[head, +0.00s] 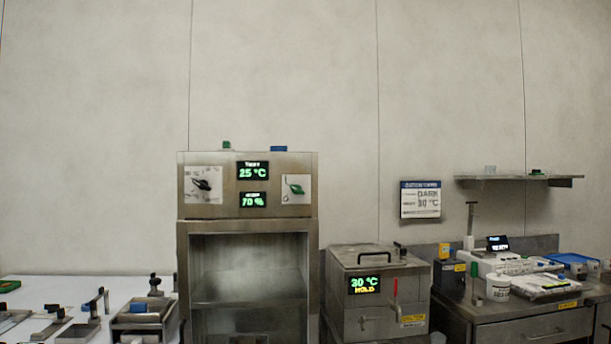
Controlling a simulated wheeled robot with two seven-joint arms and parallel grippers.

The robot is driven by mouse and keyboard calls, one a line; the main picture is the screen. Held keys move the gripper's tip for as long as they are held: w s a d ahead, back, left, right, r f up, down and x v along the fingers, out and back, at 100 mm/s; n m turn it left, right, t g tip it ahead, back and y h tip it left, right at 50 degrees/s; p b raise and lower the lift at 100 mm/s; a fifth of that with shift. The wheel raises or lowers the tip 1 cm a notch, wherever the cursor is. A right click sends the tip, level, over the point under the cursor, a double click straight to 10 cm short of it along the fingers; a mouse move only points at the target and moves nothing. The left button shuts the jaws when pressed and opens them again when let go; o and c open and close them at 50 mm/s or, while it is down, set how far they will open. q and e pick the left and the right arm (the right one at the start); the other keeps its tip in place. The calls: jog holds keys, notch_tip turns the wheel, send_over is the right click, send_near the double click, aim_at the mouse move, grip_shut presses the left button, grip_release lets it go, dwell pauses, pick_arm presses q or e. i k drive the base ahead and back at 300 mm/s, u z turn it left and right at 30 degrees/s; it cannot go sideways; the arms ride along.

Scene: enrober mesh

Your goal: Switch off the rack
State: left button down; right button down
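A tall steel cabinet with an open front and inner shelves, seemingly the rack (183,265), stands left of centre in the head view. Its top panel has a black knob (202,185) on a white dial plate at left and a green knob (295,188) on a white plate at right. Both knobs sit tilted; their markings are too small to read. Between them, an upper display (253,171) is lit with 25 °C and a lower display (253,200) is lit with 70 %. Neither of my grippers is in view.
A steel unit (370,320) showing 30 °C HOLD, with a red-handled tap, stands right of the cabinet. A steel bench (540,318) with instruments is farther right, below a wall shelf (520,179). A white table (60,285) with several metal tools is at left.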

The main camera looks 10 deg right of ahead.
aim_at(296, 189)
jog(key=z, duration=0.7)
jog(key=i, duration=1)
jog(key=u, duration=0.05)
